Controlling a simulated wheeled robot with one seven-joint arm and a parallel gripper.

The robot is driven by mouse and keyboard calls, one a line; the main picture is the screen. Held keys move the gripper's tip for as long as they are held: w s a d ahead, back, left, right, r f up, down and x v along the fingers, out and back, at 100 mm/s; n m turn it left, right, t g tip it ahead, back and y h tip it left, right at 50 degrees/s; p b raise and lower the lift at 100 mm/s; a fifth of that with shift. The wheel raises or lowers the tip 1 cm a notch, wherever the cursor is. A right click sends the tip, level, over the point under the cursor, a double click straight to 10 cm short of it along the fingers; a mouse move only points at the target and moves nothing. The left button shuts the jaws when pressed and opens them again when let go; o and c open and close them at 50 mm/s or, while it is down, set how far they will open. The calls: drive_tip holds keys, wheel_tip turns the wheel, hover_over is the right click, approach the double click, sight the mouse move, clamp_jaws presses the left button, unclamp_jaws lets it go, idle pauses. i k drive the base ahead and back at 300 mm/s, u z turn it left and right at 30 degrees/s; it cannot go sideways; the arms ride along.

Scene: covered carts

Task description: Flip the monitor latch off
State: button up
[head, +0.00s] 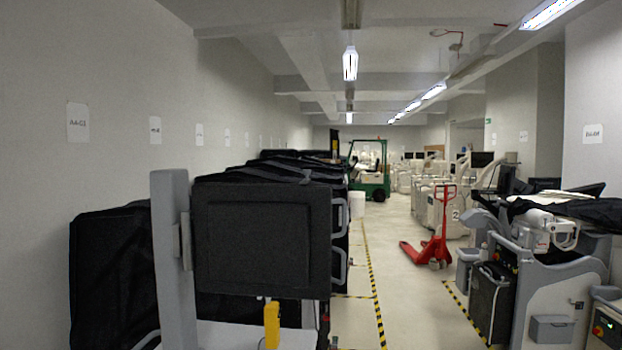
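A black flat monitor-like panel (262,240) stands close in front of me, left of centre. It is mounted on an upright grey post (173,260) at its left, with a small grey bracket (182,242) between them. Two grey loop handles show at its right edge, an upper one (342,217) and a lower one (341,268). A yellow upright piece (271,325) shows just below the panel; I cannot tell whether it is the latch. No latch can be made out clearly. My gripper is not in view.
Black-covered carts (110,270) line the left wall behind the panel. A grey medical cart (560,280) stands at the right. A red pallet jack (434,240) and a green forklift (370,170) stand farther back. The striped floor aisle (410,305) between the rows is clear nearby.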

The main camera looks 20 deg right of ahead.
sight(306, 172)
drive_tip(key=z, duration=0.15)
drive_tip(key=i, duration=1.05)
drive_tip(key=z, duration=0.2)
